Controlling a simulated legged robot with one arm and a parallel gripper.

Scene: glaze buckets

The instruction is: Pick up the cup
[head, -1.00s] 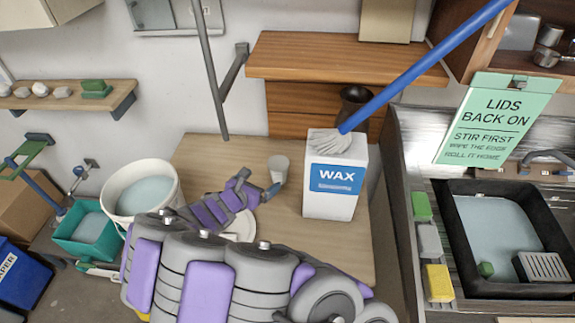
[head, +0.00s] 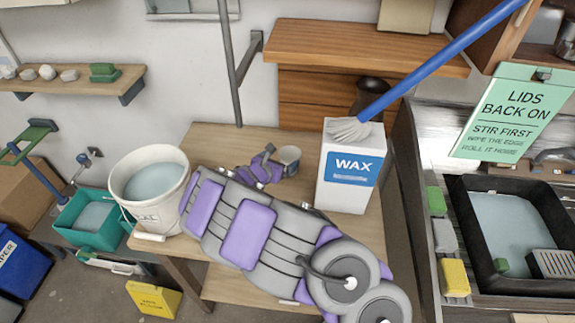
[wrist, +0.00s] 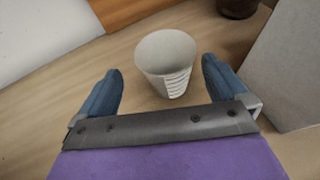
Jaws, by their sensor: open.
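A pale cup (head: 290,157) stands upright on the wooden table (head: 215,150), just left of the wax box. In the wrist view the cup (wrist: 166,62) is white with a ribbed patch on its side, and its open rim faces up. My gripper (wrist: 161,82) is open, with one blue finger on each side of the cup's near part. Gaps show between the fingers and the cup, and nothing is held. In the head view my arm hides much of the table, and the fingertips are hard to make out.
The white wax box (head: 348,170) stands close to the right of the cup, with a brush (head: 349,129) on top. A dark vase (head: 370,93) stands behind the box. A white bucket (head: 150,180) of pale liquid is left of my arm. A wooden shelf (head: 350,45) overhangs the back.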

